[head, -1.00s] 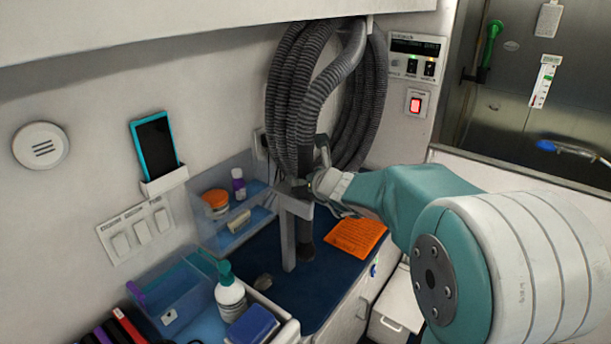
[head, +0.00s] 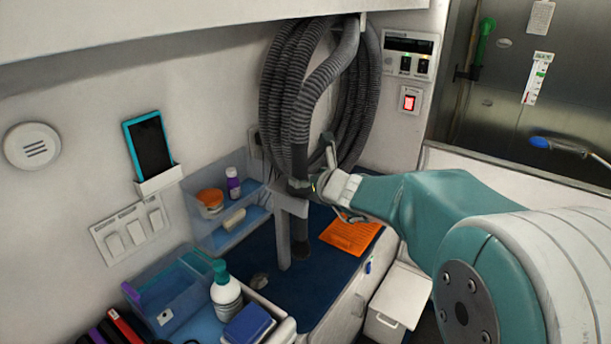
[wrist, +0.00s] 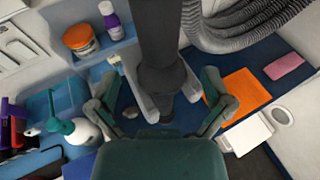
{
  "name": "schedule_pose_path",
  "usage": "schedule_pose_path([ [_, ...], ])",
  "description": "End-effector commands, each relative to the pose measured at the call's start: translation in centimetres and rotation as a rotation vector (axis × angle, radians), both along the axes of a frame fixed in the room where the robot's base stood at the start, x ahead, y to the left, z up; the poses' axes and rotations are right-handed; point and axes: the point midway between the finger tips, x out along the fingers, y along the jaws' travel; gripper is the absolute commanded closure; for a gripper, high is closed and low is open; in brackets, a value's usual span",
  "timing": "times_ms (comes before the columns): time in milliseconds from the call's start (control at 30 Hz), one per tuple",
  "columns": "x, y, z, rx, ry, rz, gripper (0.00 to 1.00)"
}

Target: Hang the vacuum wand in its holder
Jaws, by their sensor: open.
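The vacuum wand (head: 299,165) is a dark, upright tube on the end of a ribbed grey hose. It stands at the light grey holder (head: 283,238), a bracket on a post over the blue counter, with its lower end below the bracket. In the wrist view the wand (wrist: 157,35) passes down between two pale prongs of the holder (wrist: 142,92), its collar at their level. My gripper (head: 327,180) is open just right of the wand. In the wrist view my gripper (wrist: 157,76) has its green fingers spread, one on each side, apart from the wand.
Coiled hose (head: 365,110) hangs behind the wand. A clear wall bin (head: 225,225) holds an orange-lidded jar and a purple bottle. An orange cloth (head: 350,235) lies on the counter to the right. A pump bottle (head: 227,297) stands front left.

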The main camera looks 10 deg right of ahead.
Motion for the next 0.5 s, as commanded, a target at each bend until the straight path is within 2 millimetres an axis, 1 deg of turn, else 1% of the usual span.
schedule_pose_path([
  [500,-2.0,-0.7,0.7,0.000,0.000,0.000,0.00],
])
